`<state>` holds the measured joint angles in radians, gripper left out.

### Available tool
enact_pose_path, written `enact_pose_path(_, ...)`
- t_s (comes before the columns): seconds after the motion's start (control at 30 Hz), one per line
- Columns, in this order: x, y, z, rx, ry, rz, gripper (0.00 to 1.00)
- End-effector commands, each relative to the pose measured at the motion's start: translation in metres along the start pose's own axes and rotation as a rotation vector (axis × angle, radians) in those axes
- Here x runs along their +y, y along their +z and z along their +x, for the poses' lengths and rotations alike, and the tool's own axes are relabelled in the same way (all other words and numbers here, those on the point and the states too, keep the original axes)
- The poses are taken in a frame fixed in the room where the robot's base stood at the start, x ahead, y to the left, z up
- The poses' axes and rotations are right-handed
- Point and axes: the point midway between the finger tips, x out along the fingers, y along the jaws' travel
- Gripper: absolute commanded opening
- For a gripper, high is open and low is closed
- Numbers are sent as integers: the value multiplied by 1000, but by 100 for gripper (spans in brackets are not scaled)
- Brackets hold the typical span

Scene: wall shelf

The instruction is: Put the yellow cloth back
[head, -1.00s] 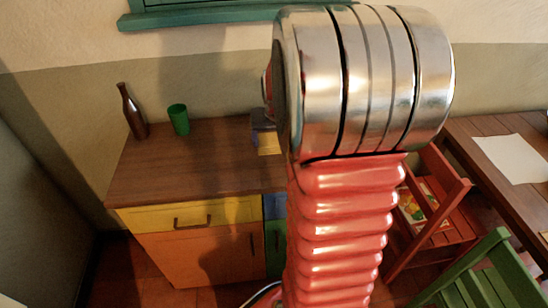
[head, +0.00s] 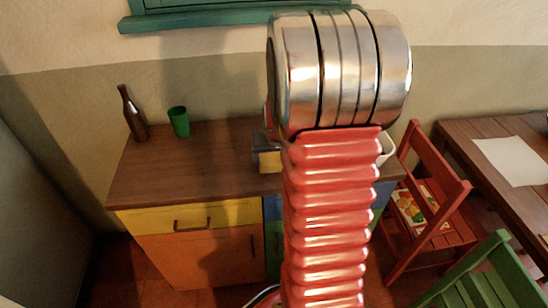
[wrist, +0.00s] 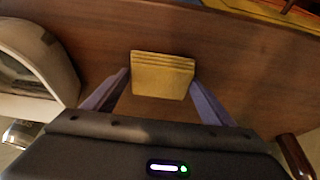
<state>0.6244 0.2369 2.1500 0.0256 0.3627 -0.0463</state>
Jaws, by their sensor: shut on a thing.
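The yellow cloth (wrist: 162,75) is a folded, layered block in the wrist view. It sits between the two purple fingers of my gripper (wrist: 160,97), which is shut on it. In the head view the cloth (head: 270,161) shows just left of my red arm, over the wooden top of the cabinet (head: 190,165). My arm hides part of the gripper there. I cannot tell whether the cloth touches the wood or is slightly above it.
A brown bottle (head: 132,112) and a green cup (head: 179,121) stand at the cabinet's back left. A white rounded object (wrist: 35,65) stands beside my gripper, partly hidden behind my arm in the head view. A red chair (head: 430,200) and a table with paper are right.

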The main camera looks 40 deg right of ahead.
Motion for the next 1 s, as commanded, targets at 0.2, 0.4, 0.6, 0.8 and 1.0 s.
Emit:
enact_pose_path(0.2, 0, 0, 0, 1, 0, 1, 56)
enact_pose_path(0.4, 0, 1, 2, 0, 0, 1, 82)
enact_pose_path(0.6, 1, 1, 2, 0, 0, 1, 96)
enact_pose_path(0.8, 1, 0, 2, 0, 0, 1, 96)
enact_pose_path(1.0, 1, -1, -4, 2, 0, 1, 96)
